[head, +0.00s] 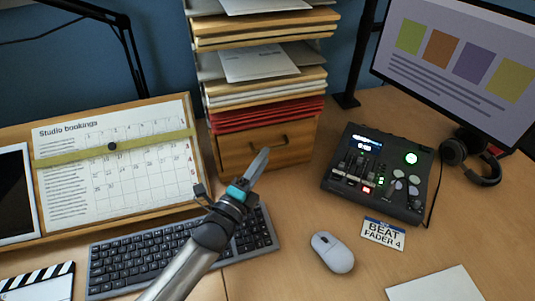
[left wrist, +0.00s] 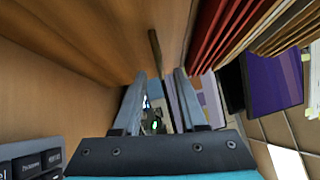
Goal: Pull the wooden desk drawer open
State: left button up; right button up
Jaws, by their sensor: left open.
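The wooden drawer (head: 235,158) sits at the bottom of the paper stack unit at the back of the desk. Its front looks shut, flush under the red folders. A dark bar handle (head: 270,142) is on its front; the handle also shows in the left wrist view (left wrist: 155,52), ahead of the fingers and between them in the picture. My left gripper (head: 260,160) is open and empty, just in front of the drawer, its fingers pointing at the front near the handle. In the left wrist view my gripper (left wrist: 160,75) shows both fingers apart. I cannot tell whether they touch anything. My right gripper is not in view.
A keyboard (head: 140,256) lies below my left arm. A calendar board (head: 125,165) stands left of the drawer. A mixer (head: 375,175) and a white mouse (head: 332,252) are to the right. The desk in front of the drawer's right side is clear.

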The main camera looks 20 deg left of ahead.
pick_arm(q)
jog(key=x, duration=0.3)
jog(key=shift+w, duration=0.1)
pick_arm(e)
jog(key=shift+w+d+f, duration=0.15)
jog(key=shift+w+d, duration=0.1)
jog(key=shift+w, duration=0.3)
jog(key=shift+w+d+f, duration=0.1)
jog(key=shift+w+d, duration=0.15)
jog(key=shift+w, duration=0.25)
pick_arm(q)
jog(key=shift+c, duration=0.3)
jog(key=c, duration=0.4)
grip_shut()
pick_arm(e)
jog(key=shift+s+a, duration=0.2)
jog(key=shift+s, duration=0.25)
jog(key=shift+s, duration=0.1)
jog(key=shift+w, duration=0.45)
